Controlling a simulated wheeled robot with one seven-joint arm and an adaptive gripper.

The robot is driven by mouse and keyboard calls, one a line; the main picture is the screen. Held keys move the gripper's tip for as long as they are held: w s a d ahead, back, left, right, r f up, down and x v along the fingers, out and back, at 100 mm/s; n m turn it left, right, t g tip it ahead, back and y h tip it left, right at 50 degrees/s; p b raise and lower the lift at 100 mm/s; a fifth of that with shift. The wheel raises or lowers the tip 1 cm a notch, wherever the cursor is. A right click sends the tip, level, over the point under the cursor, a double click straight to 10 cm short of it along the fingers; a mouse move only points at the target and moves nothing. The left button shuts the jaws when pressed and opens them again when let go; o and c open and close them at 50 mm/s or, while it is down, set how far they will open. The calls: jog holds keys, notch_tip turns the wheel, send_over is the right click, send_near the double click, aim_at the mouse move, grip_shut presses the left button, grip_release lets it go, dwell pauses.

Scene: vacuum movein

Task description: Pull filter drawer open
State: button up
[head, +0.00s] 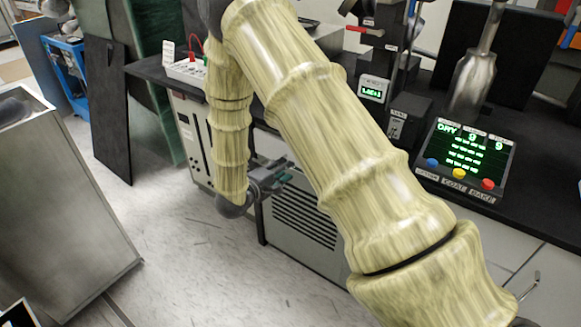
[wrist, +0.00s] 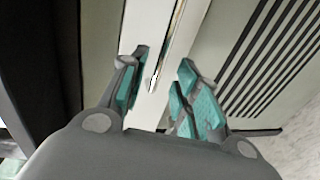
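My gripper (head: 281,173) is low in front of the cabinet under the bench, partly hidden by my arm in the head view. In the wrist view my gripper (wrist: 163,88) is open, with a clear gap between its teal-padded fingers. A pale panel (wrist: 148,28) with a thin bright metal strip (wrist: 155,76) lies beyond and between the fingers. The strip may be the filter drawer's handle or edge; I cannot tell whether a finger touches it. A grey front with dark vent slots (wrist: 262,62) is to the right, and this vented front (head: 300,222) also shows in the head view.
The black bench top (head: 545,195) carries a control panel with green text (head: 464,153) and other instruments. A metal cabinet (head: 60,200) stands at left. Open floor (head: 185,255) lies between it and the bench.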

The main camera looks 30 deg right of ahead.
jog(key=shift+x, duration=2.3)
jog(key=shift+c, duration=0.4)
grip_shut()
